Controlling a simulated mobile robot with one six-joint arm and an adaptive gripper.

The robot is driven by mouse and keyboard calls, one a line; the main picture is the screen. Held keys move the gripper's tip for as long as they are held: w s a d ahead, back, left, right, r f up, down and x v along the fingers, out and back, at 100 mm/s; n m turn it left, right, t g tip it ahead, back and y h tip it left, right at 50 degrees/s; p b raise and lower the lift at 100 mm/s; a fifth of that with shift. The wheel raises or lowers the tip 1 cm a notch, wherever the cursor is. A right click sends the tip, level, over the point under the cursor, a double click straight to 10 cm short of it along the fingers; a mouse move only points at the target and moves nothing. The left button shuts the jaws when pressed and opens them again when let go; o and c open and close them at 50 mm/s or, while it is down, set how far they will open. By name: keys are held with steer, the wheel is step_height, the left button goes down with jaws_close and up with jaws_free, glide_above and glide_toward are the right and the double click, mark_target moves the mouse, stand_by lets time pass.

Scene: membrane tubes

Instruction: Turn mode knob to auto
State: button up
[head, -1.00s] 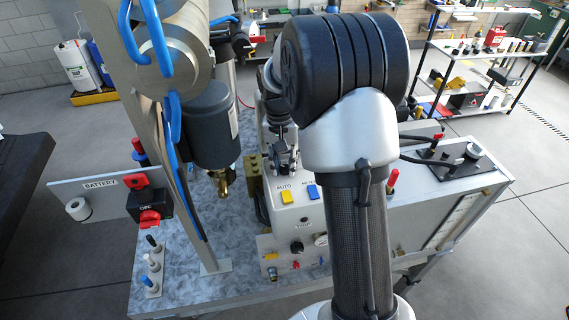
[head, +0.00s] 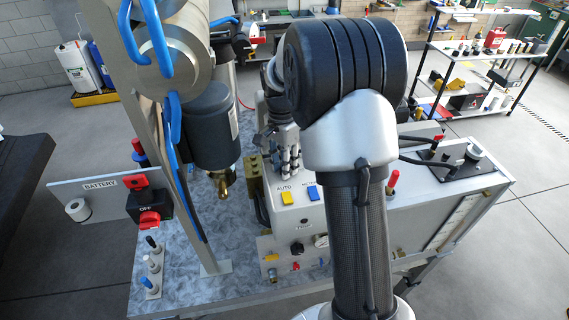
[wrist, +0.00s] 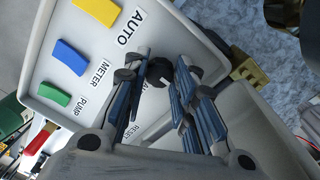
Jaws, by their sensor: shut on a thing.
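A white control box (head: 300,213) carries a yellow AUTO button (head: 286,198) and a blue METER button (head: 313,193) in the head view. The wrist view shows the box's top face (wrist: 50,25) with a small black knob (wrist: 158,72) between the finger ends. My gripper (wrist: 163,66) is shut on this knob, with one finger on each side. In the head view my gripper (head: 290,160) stands just behind the buttons and hides the knob. The lettering by the knob is mostly covered, so its setting cannot be told.
In the wrist view a green PUMP button (wrist: 54,94) and a RESET label (wrist: 136,131) lie close to the fingers. A brass fitting (wrist: 248,80) is beyond the box. In the head view a dark cylinder (head: 211,135) hangs left of my gripper.

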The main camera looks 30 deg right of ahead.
stand_by(0.5)
steer(key=o, duration=1.1)
